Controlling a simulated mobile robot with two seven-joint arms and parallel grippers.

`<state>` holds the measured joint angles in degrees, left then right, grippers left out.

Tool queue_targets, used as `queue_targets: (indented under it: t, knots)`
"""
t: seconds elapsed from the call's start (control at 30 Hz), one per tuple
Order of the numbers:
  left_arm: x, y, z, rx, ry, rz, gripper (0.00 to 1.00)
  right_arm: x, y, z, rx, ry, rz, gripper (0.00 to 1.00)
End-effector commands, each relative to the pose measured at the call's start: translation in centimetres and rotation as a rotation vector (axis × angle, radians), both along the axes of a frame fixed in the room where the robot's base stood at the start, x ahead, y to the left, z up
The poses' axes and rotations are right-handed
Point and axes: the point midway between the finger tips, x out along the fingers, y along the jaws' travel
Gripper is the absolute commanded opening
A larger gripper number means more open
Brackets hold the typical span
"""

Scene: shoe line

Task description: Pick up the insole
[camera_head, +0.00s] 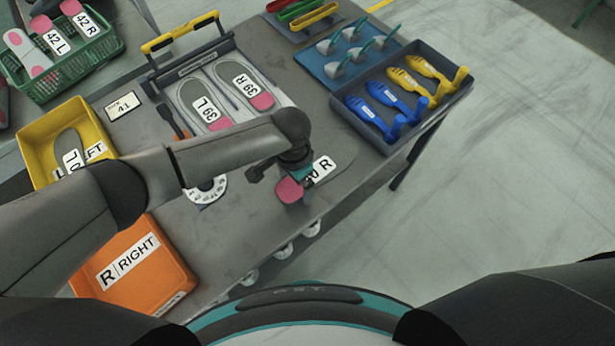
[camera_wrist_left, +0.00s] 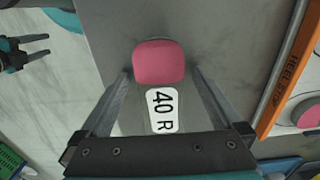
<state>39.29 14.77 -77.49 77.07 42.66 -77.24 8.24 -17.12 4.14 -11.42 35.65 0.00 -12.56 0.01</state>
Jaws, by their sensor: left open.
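The insole (camera_head: 289,191), grey with a pink heel and a white "40 R" label, lies on the grey table near its front edge. In the head view my left gripper and wrist cover part of it. My left gripper (camera_wrist_left: 160,72) is open in the left wrist view, one finger on each side of the insole (camera_wrist_left: 158,62); I cannot tell whether they touch it. My right gripper (camera_wrist_left: 42,46) shows small at the left of the wrist view, with its fingers apart and empty.
A jig (camera_head: 252,57) holds the 39 L and 39 R insoles. A yellow bin (camera_head: 32,127) with an insole and an orange RIGHT bin (camera_head: 172,248) stand left. A dark tray (camera_head: 425,129) of blue and yellow parts is at the right.

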Motion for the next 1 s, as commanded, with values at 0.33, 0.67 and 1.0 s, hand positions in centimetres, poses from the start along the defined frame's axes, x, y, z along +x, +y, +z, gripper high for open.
queue_targets:
  t: [0.33,0.67,1.0]
  knots:
    - [-0.02,-0.03,0.08,0.0,0.0,0.0,0.75,-0.06,-0.27,0.04,-0.004,0.001,0.002,0.5]
    - [-0.01,-0.02,0.08,0.0,0.0,0.0,0.38,-0.14,-0.62,0.04,-0.008,0.003,0.003,0.5]
    - [0.0,-0.01,0.1,0.0,0.0,0.0,0.21,-0.21,-0.63,0.03,-0.008,0.004,0.003,0.5]
